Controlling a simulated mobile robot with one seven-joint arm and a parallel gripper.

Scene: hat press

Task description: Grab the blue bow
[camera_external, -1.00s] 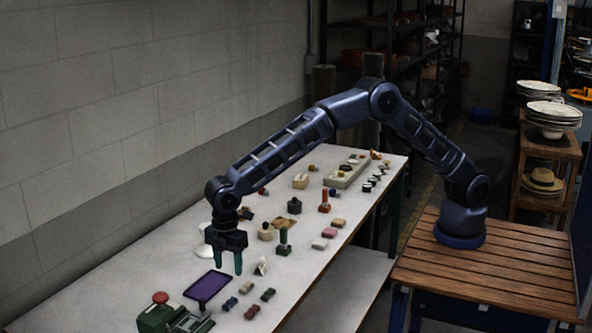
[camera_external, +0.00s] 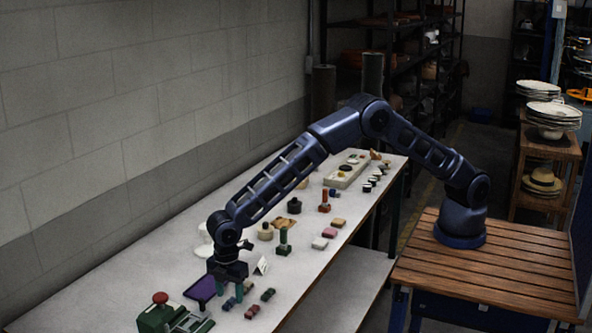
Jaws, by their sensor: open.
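Several small bows lie on the white table in front of the purple tray. A dark blue bow (camera_external: 229,304) is at the front left of this group. Another small bluish bow (camera_external: 248,286) lies just behind and right of it, partly close to a finger. I see nothing between the fingers. Whether the fingertips touch the table or a bow is too small to tell.
Two darker bows (camera_external: 260,302) lie to the right. The purple tray (camera_external: 199,291) is close left of my gripper. A green machine with a red knob (camera_external: 160,298) stands at the front left. A small white card (camera_external: 261,265) and a green stamp (camera_external: 283,243) stand behind right.

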